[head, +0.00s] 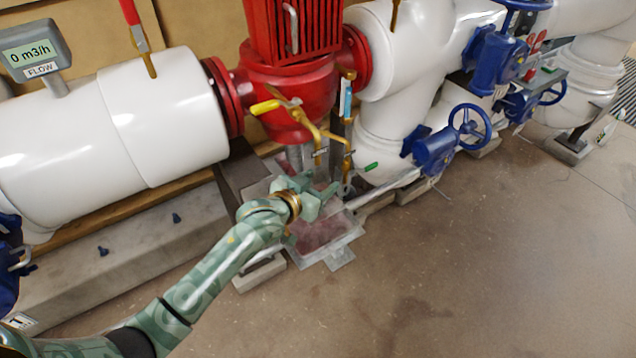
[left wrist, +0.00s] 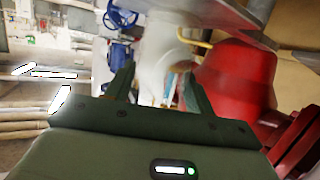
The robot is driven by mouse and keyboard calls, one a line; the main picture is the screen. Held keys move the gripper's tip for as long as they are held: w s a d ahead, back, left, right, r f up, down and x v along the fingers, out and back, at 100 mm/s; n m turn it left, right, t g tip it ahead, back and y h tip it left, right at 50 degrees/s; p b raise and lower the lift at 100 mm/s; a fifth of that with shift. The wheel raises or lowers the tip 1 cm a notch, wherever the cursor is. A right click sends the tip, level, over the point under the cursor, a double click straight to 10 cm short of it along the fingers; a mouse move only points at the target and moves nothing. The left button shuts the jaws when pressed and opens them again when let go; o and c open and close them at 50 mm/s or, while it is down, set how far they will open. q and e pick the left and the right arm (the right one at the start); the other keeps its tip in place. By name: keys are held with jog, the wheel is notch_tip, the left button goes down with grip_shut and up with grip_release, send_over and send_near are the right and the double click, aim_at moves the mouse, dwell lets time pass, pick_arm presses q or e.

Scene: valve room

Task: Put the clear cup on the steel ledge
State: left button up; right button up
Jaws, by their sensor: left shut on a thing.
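My left gripper (head: 318,195) reaches in from the left, below the red pump and over the rear part of a metal tray. In the left wrist view its two fingers (left wrist: 160,85) stand apart, shut on the clear cup. The cup is see-through and its outline hardly shows against the white pipe and the yellow tap behind. A flat grey steel surface, which looks like the steel ledge (head: 256,191), lies just left of the gripper, partly hidden by my arm. My right gripper is not in view.
The tray (head: 345,240) with a reddish bottom stands under my gripper. The red pump (head: 290,85), yellow tap (head: 320,134) and a green-tipped lever (head: 371,167) are close by. White pipes (head: 165,115) and a blue valve wheel (head: 469,124) flank it. The floor at right is clear.

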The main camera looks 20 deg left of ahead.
pick_arm(q)
jog(key=shift+f, duration=0.1)
